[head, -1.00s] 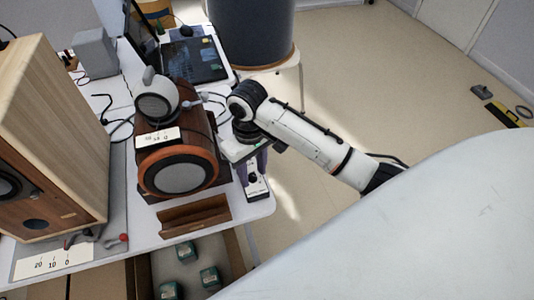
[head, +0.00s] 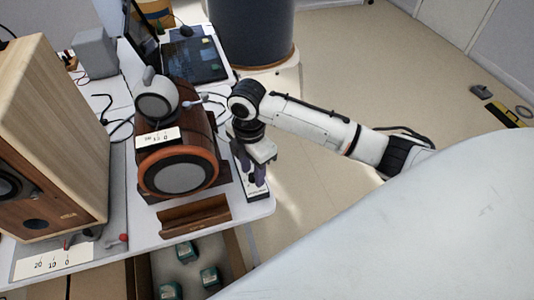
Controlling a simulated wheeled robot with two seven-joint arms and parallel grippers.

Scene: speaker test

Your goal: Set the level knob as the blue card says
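A small box (head: 257,194) with a pale top and dark markings lies at the right edge of the white table. A dark knob (head: 252,181) shows on it, partly covered by my gripper; I take it for the level knob. My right gripper (head: 254,177) points down right over this box, its purple-grey fingers around or just above the knob. Whether they touch or grip it cannot be told. I see no blue card. White scale cards marked 20, 10, 0 lie at the front left (head: 52,262) and on the wooden speaker (head: 158,138). My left gripper is out of view.
The round-fronted wooden speaker (head: 180,172) stands just left of my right gripper, with a wooden stand (head: 194,215) before it. A large speaker (head: 62,130) fills the left. An open carton (head: 233,258) holds small green boxes below.

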